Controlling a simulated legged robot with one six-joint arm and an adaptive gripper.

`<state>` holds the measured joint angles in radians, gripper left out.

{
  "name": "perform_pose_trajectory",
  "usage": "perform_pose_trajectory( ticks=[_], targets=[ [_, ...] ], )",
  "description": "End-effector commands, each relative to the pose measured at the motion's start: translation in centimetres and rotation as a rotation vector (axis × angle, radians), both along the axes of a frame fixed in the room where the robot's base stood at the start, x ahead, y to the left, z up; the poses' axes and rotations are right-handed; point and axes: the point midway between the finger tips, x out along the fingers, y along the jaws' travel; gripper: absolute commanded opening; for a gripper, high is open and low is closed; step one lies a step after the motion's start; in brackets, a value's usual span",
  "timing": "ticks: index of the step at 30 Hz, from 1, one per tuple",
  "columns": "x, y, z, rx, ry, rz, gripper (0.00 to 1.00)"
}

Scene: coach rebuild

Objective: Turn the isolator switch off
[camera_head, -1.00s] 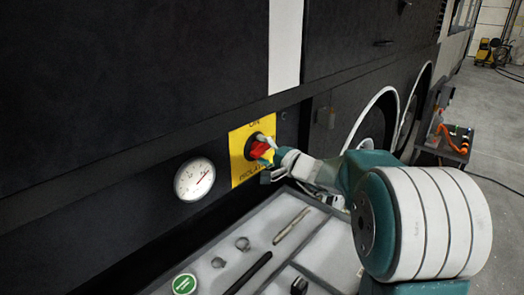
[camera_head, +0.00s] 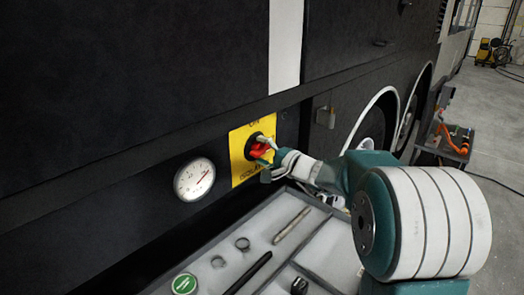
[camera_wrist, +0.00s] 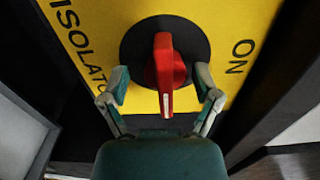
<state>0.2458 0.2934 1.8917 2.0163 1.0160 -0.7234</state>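The isolator switch is a red knob (camera_wrist: 165,72) on a round black base (camera_head: 251,146), set on a yellow plate (camera_head: 237,168). The plate reads "ON" at its top and has "ISOLATOR" lettering at its lower edge in the head view. In the wrist view, the "ON" label (camera_wrist: 240,57) is on the right, and the knob's grip runs up and down the picture with a white mark at its lower end. My gripper (camera_wrist: 163,88) is open, with one finger on each side of the knob and visible gaps between. In the head view my gripper (camera_head: 268,153) partly covers the knob.
A round white gauge (camera_head: 194,180) is left of the plate on the dark coach side. A grey tray (camera_head: 210,250) with rings and tools lies below my arm. A cart (camera_head: 452,140) with orange items stands at the right, with open floor beyond.

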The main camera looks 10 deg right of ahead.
Motion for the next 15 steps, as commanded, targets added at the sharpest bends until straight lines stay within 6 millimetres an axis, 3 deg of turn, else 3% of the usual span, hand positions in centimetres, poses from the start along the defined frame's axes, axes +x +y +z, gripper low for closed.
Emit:
perform_pose_trajectory(
  ticks=[10,15],
  targets=[
    [-0.1,-0.1,0.2,-0.001,-0.004,-0.001,0.86],
    [-1.8,-1.4,0.3,0.000,-0.005,-0.003,0.86]
  ],
)
